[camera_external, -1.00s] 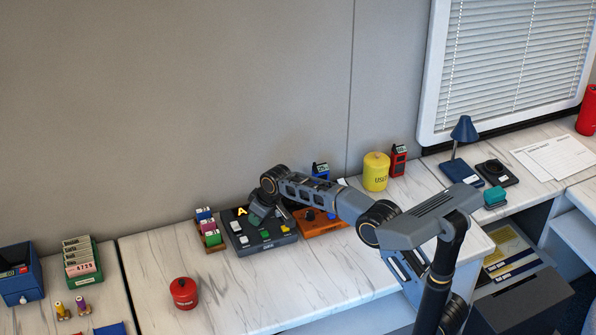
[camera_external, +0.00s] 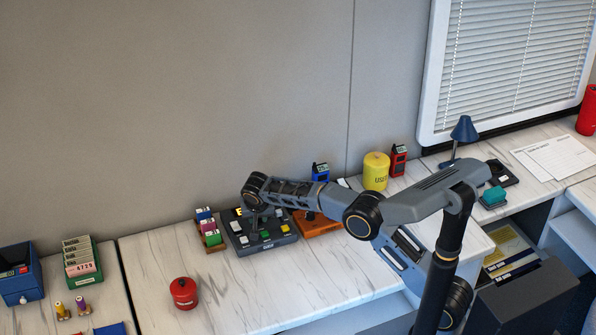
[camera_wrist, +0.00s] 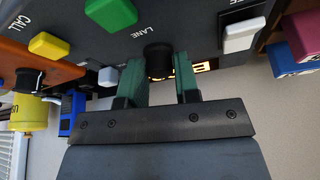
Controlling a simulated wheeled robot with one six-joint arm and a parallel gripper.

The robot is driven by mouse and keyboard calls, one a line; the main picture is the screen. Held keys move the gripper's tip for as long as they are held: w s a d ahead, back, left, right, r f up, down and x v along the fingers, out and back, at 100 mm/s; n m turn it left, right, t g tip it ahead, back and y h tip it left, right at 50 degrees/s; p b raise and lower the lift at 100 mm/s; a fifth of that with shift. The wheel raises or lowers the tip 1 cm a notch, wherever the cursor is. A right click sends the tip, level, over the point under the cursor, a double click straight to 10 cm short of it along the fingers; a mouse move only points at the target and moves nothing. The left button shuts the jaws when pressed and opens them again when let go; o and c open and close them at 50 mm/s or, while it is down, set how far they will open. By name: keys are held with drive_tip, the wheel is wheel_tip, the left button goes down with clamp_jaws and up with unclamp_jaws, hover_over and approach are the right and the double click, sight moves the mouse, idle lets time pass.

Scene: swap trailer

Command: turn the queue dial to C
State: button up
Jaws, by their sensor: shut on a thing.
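The dark grey console (camera_external: 285,241) with coloured buttons stands on the counter near the wall in the external view. In the wrist view a round black dial (camera_wrist: 158,58) is on its panel, beside the word LANE. No label reading "queue" is legible. My gripper (camera_wrist: 160,72) has its green fingers on either side of this dial, shut on it. In the external view my gripper (camera_external: 257,221) reaches down onto the console from above.
An orange box (camera_external: 322,228) with another black knob (camera_wrist: 29,79) adjoins the console. A rack of coloured blocks (camera_external: 209,236) stands close on its other side. A red canister (camera_external: 184,293) is in front. A yellow canister (camera_external: 375,172) stands behind.

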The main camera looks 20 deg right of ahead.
drive_tip(key=m+p, duration=0.1)
drive_tip(key=m, duration=0.1)
drive_tip(key=m+h+p, duration=0.1)
drive_tip(key=m, duration=0.1)
drive_tip(key=shift+m+g+h+p, duration=0.3)
drive_tip(key=shift+m+g+p, duration=0.05)
drive_tip(key=shift+m+g, duration=0.05)
drive_tip(key=shift+m, duration=0.3)
drive_tip(key=o, duration=0.9)
drive_tip(key=shift+c, duration=0.2)
drive_tip(key=shift+a+r, duration=0.1)
drive_tip(key=p+v, duration=0.2)
drive_tip(key=v, duration=1.1)
drive_tip(key=shift+a+r, duration=0.15)
drive_tip(key=shift+r, duration=0.15)
